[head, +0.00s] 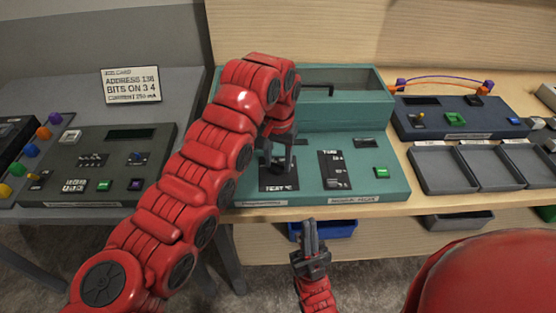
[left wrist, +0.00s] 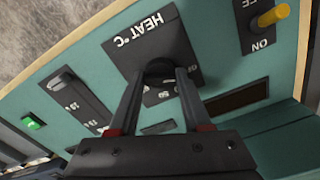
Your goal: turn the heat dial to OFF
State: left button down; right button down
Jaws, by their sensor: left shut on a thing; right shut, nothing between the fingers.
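The heat dial (left wrist: 158,68) is a dark round knob on a black plate (left wrist: 172,22) lettered "HEAT °C" in the left wrist view. The plate (head: 279,186) also shows in the head view, on the teal console (head: 385,190). My left gripper (head: 278,164) reaches down over the plate and is shut on the dial, one finger on each side in the left wrist view (left wrist: 164,74). The fingers and wrist hide part of the scale, and I cannot tell which setting the dial points to. My right gripper (head: 309,226) is shut and empty, in front of the table edge.
Right of the dial is a slider panel (head: 334,168) and a green button (head: 381,172). A yellow toggle (left wrist: 274,15) by "ON" shows in the left wrist view. An open teal box section (head: 345,108) rises behind. Grey trays (head: 451,168) stand right; another console (head: 110,150) is left.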

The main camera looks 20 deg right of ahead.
aim_at(279, 162)
pick_arm(q)
jog(key=shift+c, duration=1.8)
grip_release()
notch_tip(279, 162, up, 8)
jog(key=shift+d, duration=0.1)
notch_tip(279, 162, up, 9)
jog(key=p, duration=0.8)
jog(key=shift+r, duration=0.2)
